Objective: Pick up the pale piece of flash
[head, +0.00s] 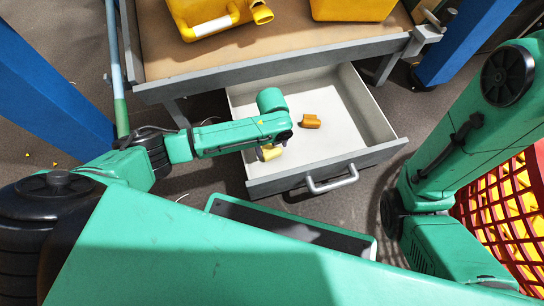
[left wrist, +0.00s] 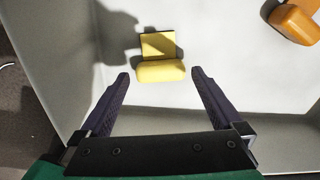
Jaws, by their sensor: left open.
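The pale yellow piece of flash (left wrist: 160,70) lies on the white floor of the open drawer (head: 345,137). In the left wrist view it has a flat square part and a rounded bar. In the head view the piece (head: 271,154) shows only partly, beside my left wrist. My left gripper (left wrist: 161,74) is open above the drawer, with its two dark fingers pointing at the piece and its tips on either side of the rounded bar. The fingers are hidden in the head view. My right gripper is out of view.
A darker orange piece (head: 310,121) lies to the right in the drawer; it also shows in the left wrist view (left wrist: 296,22). The drawer has grey walls and a front handle (head: 332,180). A red basket (head: 507,205) is at right.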

